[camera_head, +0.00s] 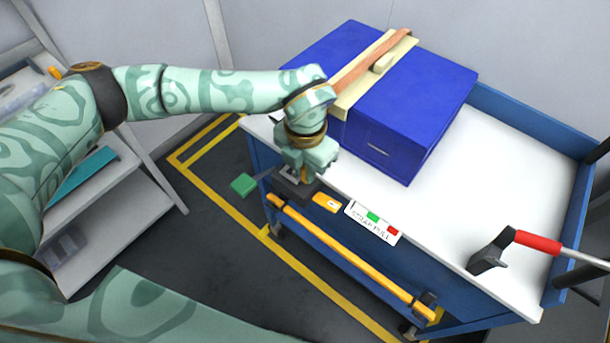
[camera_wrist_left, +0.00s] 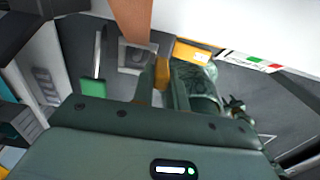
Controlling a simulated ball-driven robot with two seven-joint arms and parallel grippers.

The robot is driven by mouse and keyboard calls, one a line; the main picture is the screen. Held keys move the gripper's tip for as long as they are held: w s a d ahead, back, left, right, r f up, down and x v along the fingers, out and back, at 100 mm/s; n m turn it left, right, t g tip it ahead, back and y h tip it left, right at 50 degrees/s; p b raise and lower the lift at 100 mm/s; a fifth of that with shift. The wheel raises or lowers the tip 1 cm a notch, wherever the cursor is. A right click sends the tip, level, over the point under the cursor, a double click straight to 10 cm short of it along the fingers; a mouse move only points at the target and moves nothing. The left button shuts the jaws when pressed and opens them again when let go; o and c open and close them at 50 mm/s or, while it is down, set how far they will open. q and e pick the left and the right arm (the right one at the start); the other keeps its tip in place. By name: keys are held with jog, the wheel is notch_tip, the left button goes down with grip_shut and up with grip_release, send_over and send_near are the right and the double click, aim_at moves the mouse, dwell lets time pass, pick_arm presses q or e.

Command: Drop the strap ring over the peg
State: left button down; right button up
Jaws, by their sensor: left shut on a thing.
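My left gripper (camera_head: 302,183) is at the cart's front edge, below the blue box. It is shut on a small orange-tan piece (camera_wrist_left: 160,74), which I take to be part of the strap ring; the fingers hide most of it. The brown strap (camera_head: 372,60) crosses the box top, and its front run hangs down in the left wrist view (camera_wrist_left: 131,16). A grey metal plate with a hooked shape (camera_wrist_left: 136,56) shows beside the fingers there. I cannot make out the peg clearly, nor whether the ring is around it. My right gripper is not in view.

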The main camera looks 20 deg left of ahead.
aim_at(304, 181)
pick_arm(q)
notch_tip(304, 181, down, 3)
jog(key=shift+f+b, duration=0.1)
jog(key=shift+b, duration=0.4)
jog(key=shift+a+r, duration=0.1)
jog(key=shift+r, duration=0.1)
jog(key=shift+f, duration=0.15)
jog(key=c, duration=1.7)
grip_release()
notch_tip(304, 181, up, 12)
jog(key=p, duration=0.4)
jog(key=shift+r, duration=0.2)
